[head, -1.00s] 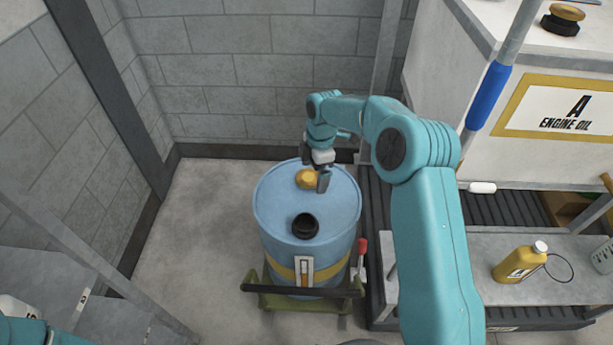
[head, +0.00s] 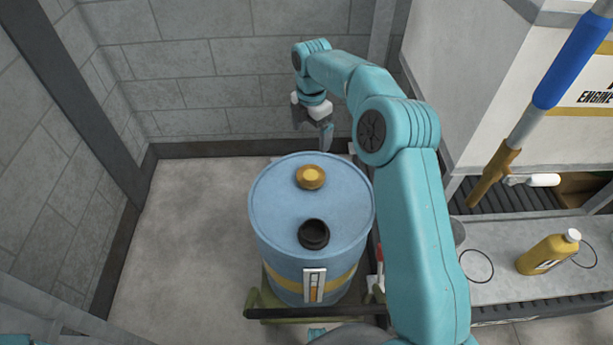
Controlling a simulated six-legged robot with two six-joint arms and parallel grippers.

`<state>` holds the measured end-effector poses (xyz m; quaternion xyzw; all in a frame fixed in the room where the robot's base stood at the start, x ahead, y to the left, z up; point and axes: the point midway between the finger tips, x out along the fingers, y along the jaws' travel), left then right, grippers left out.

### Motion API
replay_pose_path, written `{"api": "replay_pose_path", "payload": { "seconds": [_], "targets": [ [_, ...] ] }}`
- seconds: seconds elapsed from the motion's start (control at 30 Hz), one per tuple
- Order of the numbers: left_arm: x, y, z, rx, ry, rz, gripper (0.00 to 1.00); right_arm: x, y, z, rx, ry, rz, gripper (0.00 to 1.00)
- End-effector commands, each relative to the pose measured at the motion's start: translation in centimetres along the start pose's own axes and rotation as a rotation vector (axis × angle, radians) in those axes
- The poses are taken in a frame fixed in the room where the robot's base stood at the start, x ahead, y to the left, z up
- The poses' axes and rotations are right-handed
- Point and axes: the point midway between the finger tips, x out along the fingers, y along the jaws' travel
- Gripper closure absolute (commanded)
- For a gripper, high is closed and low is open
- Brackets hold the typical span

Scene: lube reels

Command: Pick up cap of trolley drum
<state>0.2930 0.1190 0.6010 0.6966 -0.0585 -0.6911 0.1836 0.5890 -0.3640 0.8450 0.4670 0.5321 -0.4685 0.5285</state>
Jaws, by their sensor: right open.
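The blue trolley drum (head: 338,205) stands upright on a green trolley (head: 262,302) in the middle of the head view. Two round fittings are on its top: a gold cap (head: 311,177) toward the back and a black one (head: 313,234) toward the front. My right gripper (head: 313,138) is open and empty, above and behind the gold cap and apart from it. Its fingers point down. My left gripper is out of view.
Grey block walls (head: 190,70) close off the back and left. A white engine oil tank (head: 500,90) stands right, with a blue and gold nozzle (head: 535,115) in front. The floor left of the drum is clear.

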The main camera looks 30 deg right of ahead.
Motion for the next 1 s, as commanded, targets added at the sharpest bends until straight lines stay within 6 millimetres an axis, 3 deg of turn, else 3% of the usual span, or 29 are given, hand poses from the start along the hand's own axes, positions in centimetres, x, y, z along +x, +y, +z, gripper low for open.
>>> {"api": "replay_pose_path", "payload": {
  "seconds": [0.33,0.63,0.87,1.0],
  "targets": [
    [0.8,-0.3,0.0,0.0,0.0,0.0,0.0,7.9,-0.7,-0.1,0.002,0.001,-0.003,0.0],
    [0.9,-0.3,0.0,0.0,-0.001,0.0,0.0,10.8,-0.5,-0.3,0.002,0.001,-0.002,0.0],
    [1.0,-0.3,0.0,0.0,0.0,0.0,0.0,14.4,-0.5,-0.6,0.002,0.001,-0.002,0.0],
    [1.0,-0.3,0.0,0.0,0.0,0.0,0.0,15.1,-0.3,-0.6,0.002,0.0,0.0,0.0]
  ]
}}
